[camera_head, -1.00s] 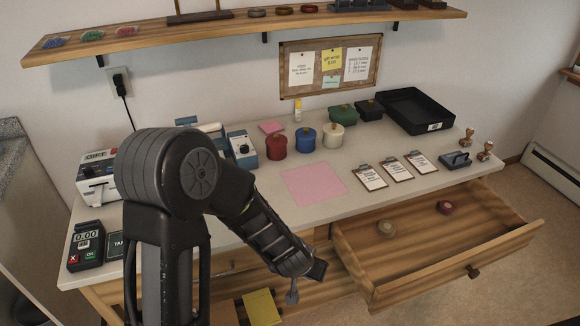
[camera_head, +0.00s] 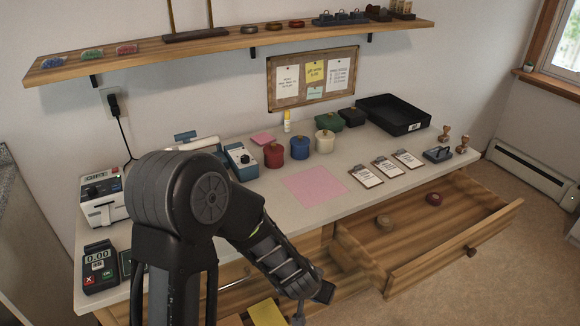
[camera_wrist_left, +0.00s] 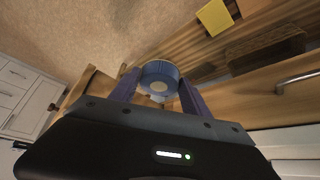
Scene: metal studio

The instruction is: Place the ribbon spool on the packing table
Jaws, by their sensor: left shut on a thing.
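A blue ribbon spool (camera_wrist_left: 157,69) with a pale centre is held between the two fingers of my left gripper (camera_wrist_left: 158,90), which is shut on it in the left wrist view. In the head view my left arm reaches down in front of the table's front edge, and its wrist end is low near the open drawer. The spool cannot be made out there. The packing table (camera_head: 250,205) has a pale top, with a pink sheet (camera_head: 314,186) lying flat on it. My right gripper is not in view.
Canisters (camera_head: 300,147), clipboards (camera_head: 387,167) and a black tray (camera_head: 395,115) stand on the table. Bare tabletop lies around the pink sheet.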

